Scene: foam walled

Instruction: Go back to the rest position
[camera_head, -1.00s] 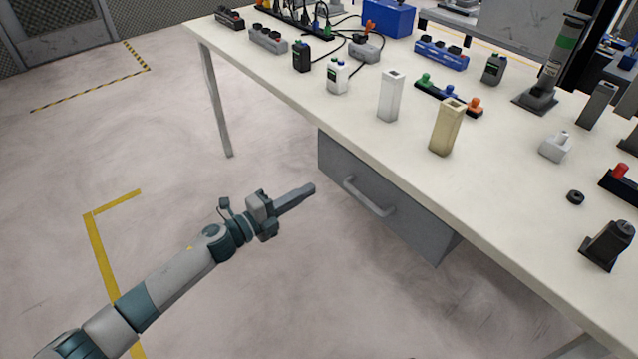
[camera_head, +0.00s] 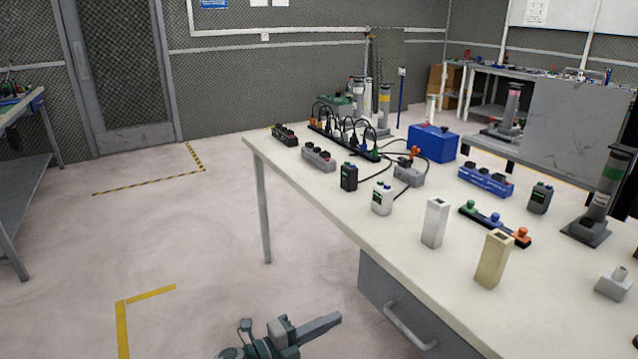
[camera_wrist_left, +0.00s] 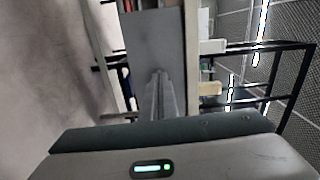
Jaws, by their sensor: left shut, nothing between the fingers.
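My left gripper (camera_head: 318,328) is at the bottom of the head view, in front of the table and below its top. Its fingers are shut with nothing between them. In the left wrist view the closed fingers (camera_wrist_left: 157,98) point at the grey drawer unit under the table, apart from it as far as I can tell. The drawer unit (camera_head: 372,283) also shows in the head view. My right gripper is in neither view.
The drawer handle (camera_head: 408,327) sticks out near my left gripper. The floor left of the table is open.

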